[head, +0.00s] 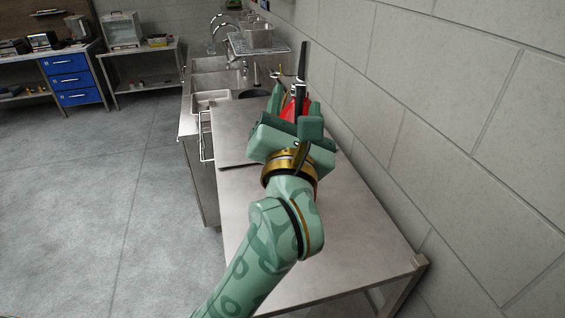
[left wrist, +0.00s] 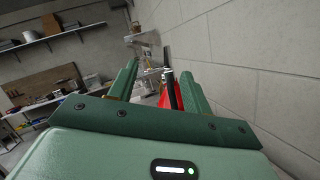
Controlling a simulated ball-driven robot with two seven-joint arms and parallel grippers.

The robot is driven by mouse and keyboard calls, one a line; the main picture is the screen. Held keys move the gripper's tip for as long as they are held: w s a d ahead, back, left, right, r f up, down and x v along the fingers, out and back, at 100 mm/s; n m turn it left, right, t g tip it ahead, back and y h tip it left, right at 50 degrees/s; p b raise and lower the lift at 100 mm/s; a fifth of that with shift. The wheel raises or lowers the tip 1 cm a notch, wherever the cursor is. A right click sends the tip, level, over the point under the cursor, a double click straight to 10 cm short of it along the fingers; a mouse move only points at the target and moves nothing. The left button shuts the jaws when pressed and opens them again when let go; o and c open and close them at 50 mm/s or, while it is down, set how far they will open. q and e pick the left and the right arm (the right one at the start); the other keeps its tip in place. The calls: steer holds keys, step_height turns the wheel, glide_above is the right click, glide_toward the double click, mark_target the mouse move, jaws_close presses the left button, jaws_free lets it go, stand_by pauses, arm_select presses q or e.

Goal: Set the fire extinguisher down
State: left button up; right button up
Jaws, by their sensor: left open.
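The red fire extinguisher (head: 289,107) shows only in part, beyond and between the fingers of my left gripper (head: 296,103). It is near the wall at the far end of the steel table (head: 345,215); its base is hidden, so I cannot tell how it rests. In the left wrist view, the extinguisher's red body (left wrist: 179,97) and a dark upright part show between the two green fingers of the left gripper (left wrist: 160,85). The left gripper is open, with a finger on either side of the extinguisher. I cannot tell whether either finger touches it. My right gripper is not in view.
The block wall (head: 430,100) runs close along the right side. A steel sink unit (head: 212,82) with taps and a wall rack (head: 258,48) lies beyond the table. A blue drawer unit (head: 70,80) stands far left. The near tabletop and left floor are clear.

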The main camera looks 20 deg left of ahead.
arm_select(q)
step_height(320, 180, down, 5)
steer(key=n+g+h, duration=0.2)
steer(key=n+g, duration=0.1)
steer(key=n, duration=0.1)
steer(key=n+p, duration=0.1)
steer(key=p, duration=0.1)
glide_toward(300, 96)
steer(key=shift+y, duration=0.3)
steer(key=x, duration=0.4)
steer(key=d+x, duration=0.1)
steer(key=x, duration=0.1)
steer(key=shift+w+f, duration=0.15)
steer(key=shift+w, duration=0.1)
steer(key=x, duration=0.2)
steer(key=p+x, duration=0.1)
steer(key=x, duration=0.1)
steer(key=shift+w+a, duration=0.2)
steer(key=shift+a, duration=0.2)
steer(key=shift+w+a, duration=0.1)
steer(key=shift+w, duration=0.3)
steer(key=shift+s, duration=0.1)
steer(key=shift+c, duration=1.2)
jaws_close()
